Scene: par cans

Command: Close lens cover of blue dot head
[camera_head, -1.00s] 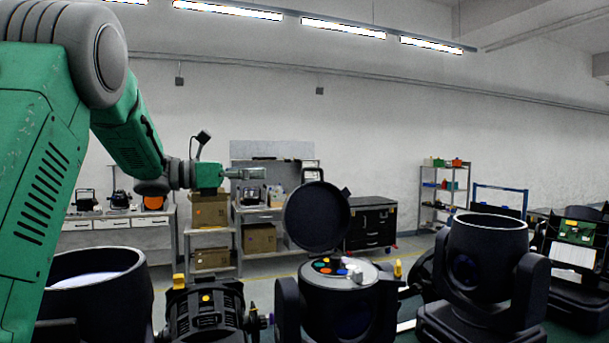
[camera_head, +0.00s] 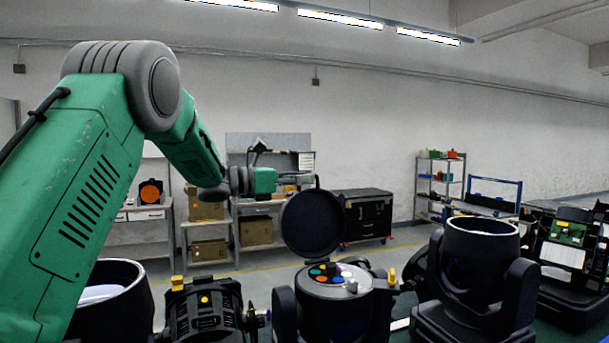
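The middle head (camera_head: 325,313) is dark, with coloured round spots on its pale top, one of them blue. Its round black lens cover (camera_head: 313,226) stands open, nearly upright, at the back of the top. My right gripper is not in view.
An open-topped dark head (camera_head: 481,258) stands at right and another (camera_head: 120,304) at left, partly behind my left arm. A dark fixture with a yellow dot (camera_head: 204,300) is between. Shelves and a black cabinet (camera_head: 368,214) stand behind.

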